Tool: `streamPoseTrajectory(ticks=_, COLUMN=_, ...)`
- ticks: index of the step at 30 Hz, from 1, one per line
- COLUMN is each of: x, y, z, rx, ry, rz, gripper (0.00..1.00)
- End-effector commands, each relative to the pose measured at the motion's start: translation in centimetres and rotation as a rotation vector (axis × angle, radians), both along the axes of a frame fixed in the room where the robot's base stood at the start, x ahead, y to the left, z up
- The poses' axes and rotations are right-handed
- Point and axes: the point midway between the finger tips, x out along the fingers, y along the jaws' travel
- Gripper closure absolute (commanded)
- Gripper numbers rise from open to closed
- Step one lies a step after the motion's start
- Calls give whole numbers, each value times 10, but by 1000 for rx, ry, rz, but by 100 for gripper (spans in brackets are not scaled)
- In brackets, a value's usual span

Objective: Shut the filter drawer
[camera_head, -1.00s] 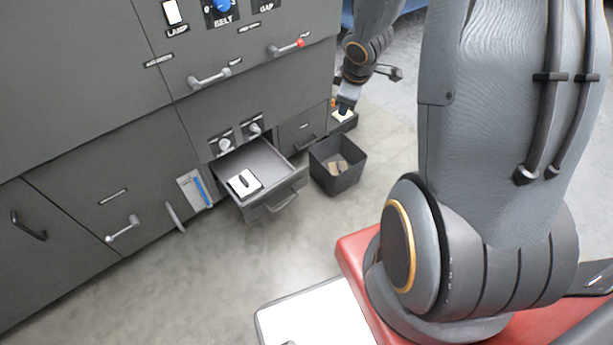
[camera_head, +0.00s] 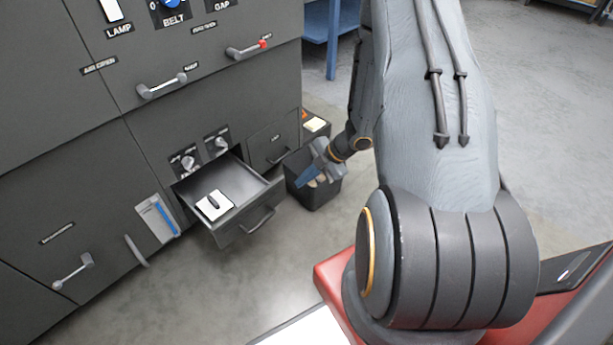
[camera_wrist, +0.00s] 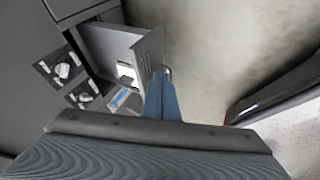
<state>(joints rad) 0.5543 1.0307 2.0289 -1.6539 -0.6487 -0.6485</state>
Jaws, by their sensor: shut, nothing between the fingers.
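My gripper (camera_head: 303,182) is shut and empty, to the right of the drawer and above the dark bin. In the wrist view the blue fingers (camera_wrist: 162,85) lie together close to the drawer front's outer side; I cannot tell whether they touch it.
The dark open bin (camera_head: 318,197) stands on the floor right of the drawer. A closed small drawer (camera_head: 271,142) and two knobs (camera_head: 188,163) are on the cabinet beside it. The floor (camera_head: 230,285) in front is clear. A blue bench (camera_head: 331,40) stands behind.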

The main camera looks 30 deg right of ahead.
Motion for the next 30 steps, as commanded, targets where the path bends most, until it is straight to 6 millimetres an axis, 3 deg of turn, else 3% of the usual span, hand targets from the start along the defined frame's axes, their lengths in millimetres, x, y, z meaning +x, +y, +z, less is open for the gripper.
streamPoseTrajectory(ticks=8, x=18, y=28, z=-46, rx=0, ry=2, rz=1, gripper=100)
streamPoseTrajectory(ticks=16, x=51, y=36, z=-41, rx=-1, ry=-1, rz=0, gripper=100)
streamPoseTrajectory(ticks=30, x=56, y=38, z=-40, rx=-1, ry=0, rz=-1, gripper=100)
